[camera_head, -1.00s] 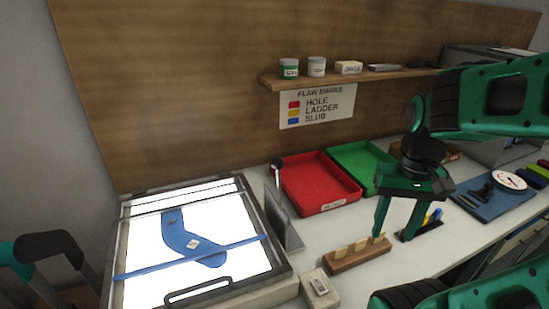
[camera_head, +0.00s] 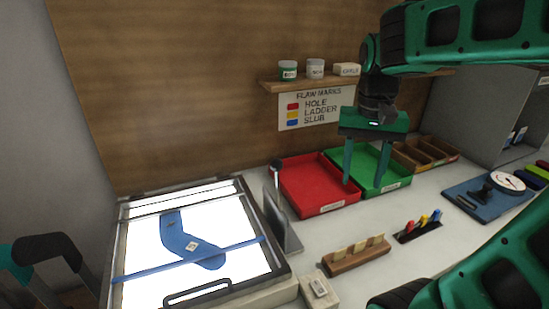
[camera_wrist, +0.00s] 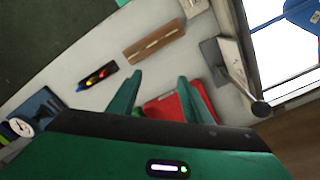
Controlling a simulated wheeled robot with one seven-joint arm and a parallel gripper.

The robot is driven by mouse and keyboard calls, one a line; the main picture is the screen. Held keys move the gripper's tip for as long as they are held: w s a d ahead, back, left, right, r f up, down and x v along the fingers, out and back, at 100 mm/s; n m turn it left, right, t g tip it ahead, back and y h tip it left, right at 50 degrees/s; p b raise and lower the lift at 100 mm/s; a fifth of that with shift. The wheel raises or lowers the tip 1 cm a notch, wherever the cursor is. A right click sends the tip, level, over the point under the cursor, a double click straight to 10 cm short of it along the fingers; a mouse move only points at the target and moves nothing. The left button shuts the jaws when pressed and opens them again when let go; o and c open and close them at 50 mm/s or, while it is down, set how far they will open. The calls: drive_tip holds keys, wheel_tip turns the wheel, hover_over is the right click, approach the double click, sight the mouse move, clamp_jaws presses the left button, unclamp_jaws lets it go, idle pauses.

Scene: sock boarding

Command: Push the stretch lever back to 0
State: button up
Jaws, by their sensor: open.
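The stretch lever (camera_head: 279,182) is a thin metal rod with a dark ball knob. It stands nearly upright at a grey metal plate (camera_head: 288,225) along the right side of the light box. In the wrist view the lever's knob (camera_wrist: 261,109) shows right of my fingers. No readable scale or 0 mark shows. My gripper (camera_head: 364,184) is open and empty, fingers pointing down, over the red and green trays and right of the lever, apart from it. My gripper's fingers also show in the wrist view (camera_wrist: 161,78).
A blue sock (camera_head: 180,238) lies on the lit light box (camera_head: 140,285). The red tray (camera_head: 335,207) and green tray (camera_head: 398,185) lie behind the wooden block (camera_head: 345,264). A small switch box (camera_head: 318,290) stands by the light box. A shelf (camera_head: 300,84) with jars overhangs behind.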

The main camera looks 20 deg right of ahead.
drive_tip(key=w+a+r+m, duration=0.1)
drive_tip(key=w+a+r, duration=0.3)
drive_tip(key=w+a, duration=0.35)
drive_tip(key=w+a+r+m, duration=0.1)
drive_tip(key=w+a+r, duration=0.4)
drive_tip(key=w+a, duration=0.3)
drive_tip(key=f, duration=0.3)
drive_tip(key=d+f, duration=0.1)
drive_tip(key=f, duration=0.6)
drive_tip(key=shift+w+d+f, duration=0.15)
drive_tip(key=shift+d+f, duration=0.05)
drive_tip(key=shift+f, duration=0.15)
clamp_jaws()
drive_tip(key=shift+w, duration=0.1)
